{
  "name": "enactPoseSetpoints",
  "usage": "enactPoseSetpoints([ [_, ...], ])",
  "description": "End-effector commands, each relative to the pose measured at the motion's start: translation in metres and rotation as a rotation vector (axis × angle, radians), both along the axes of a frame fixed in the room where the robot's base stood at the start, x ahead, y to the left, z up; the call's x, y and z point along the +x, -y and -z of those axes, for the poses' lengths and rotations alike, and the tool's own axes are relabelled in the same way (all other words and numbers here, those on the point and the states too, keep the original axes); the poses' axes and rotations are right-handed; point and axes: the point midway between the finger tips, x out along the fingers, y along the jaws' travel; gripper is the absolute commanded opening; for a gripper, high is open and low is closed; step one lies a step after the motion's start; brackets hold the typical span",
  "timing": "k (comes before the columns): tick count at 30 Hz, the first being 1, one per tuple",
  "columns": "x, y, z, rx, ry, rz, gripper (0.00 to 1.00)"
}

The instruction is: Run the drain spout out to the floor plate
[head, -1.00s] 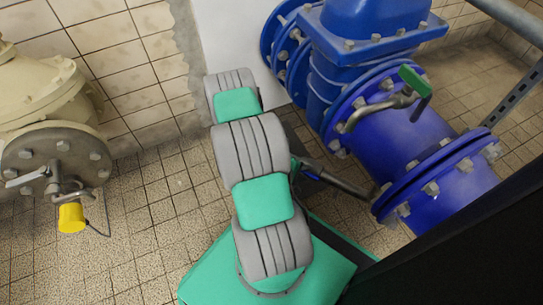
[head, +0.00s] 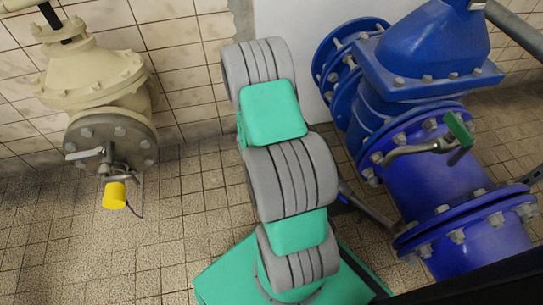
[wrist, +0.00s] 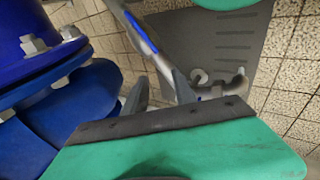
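A bent grey metal spout (head: 405,151) with a green lever (head: 460,129) sticks out of the blue pipe at the right of the head view. A second metal fitting (head: 107,157) with a yellow cap (head: 115,195) hangs on the cream valve at the left. I cannot tell which of these is the drain spout, and I cannot pick out the floor plate. My gripper (wrist: 160,92) shows in the wrist view, with finger-like metal parts beyond its dark edge. A slim grey bar with a blue stripe runs past them; whether they grip anything is unclear. My arm hides the gripper in the head view.
The blue pipe and bolted flanges (head: 430,200) stand close to the right of my arm. They also fill the left of the wrist view (wrist: 45,50). The cream valve (head: 95,75) stands against the tiled wall. Tiled floor (head: 170,240) between it and my arm is clear.

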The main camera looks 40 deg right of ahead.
Motion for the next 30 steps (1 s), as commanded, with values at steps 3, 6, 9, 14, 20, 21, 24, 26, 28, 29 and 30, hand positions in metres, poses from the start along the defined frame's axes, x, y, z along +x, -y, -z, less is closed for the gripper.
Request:
enactPoseSetpoints([
  [3,0.019,-0.012,-0.02,0.031,0.035,-0.001,0.33],
  [6,0.032,-0.025,-0.035,0.061,0.057,-0.002,0.33],
  [9,0.044,-0.038,-0.05,0.091,0.079,-0.007,0.33],
  [14,0.06,-0.06,-0.074,0.143,0.11,-0.019,0.33],
  [20,0.072,-0.082,-0.096,0.19,0.134,-0.035,0.33],
  [21,0.073,-0.085,-0.099,0.195,0.136,-0.038,0.33],
  [24,0.074,-0.089,-0.102,0.204,0.138,-0.04,0.33],
  [26,0.074,-0.089,-0.102,0.206,0.139,-0.041,0.33],
  [28,0.074,-0.089,-0.102,0.206,0.138,-0.04,0.33],
  [29,0.074,-0.089,-0.102,0.206,0.138,-0.04,0.33],
  [30,0.074,-0.089,-0.102,0.205,0.138,-0.04,0.33],
])
